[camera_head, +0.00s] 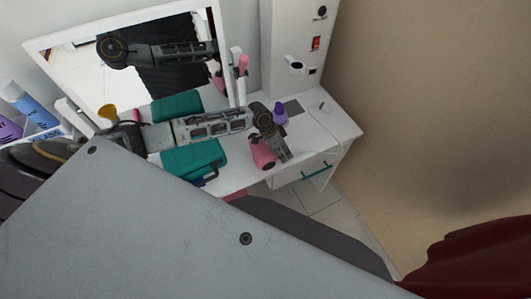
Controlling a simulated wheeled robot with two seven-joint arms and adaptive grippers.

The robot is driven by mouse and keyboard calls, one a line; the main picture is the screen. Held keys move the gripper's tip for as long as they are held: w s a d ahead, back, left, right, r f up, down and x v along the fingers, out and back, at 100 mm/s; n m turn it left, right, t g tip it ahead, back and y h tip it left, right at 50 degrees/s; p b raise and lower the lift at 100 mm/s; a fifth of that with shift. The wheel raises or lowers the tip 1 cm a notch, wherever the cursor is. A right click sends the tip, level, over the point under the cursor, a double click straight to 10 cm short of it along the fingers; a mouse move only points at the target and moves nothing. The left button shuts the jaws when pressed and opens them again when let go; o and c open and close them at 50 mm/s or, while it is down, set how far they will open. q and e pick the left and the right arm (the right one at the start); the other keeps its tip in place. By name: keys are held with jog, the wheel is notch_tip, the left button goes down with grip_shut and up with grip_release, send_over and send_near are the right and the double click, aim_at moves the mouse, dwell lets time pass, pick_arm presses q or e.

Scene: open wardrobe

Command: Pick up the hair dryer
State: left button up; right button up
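A pink rounded object (262,154), which looks like the hair dryer, is on the white dresser top near its front edge, partly covered by my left arm. My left arm comes in from the left, crosses over the dresser and bends down at a dark round joint. My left gripper (284,152) points down just right of the pink object. I cannot tell whether they touch or whether the fingers are open. My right gripper is not in view.
A purple bottle (280,113) stands just behind my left wrist. A framed mirror (60,72) stands behind, reflecting my arm. A wall panel (298,30) stands at the back. Blue and purple bottles (30,103) stand far left.

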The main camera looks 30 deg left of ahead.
pick_arm(q)
grip_shut()
jog(key=shift+r, duration=0.15)
jog(key=shift+r+b, duration=0.3)
jog(key=shift+r, duration=4.6)
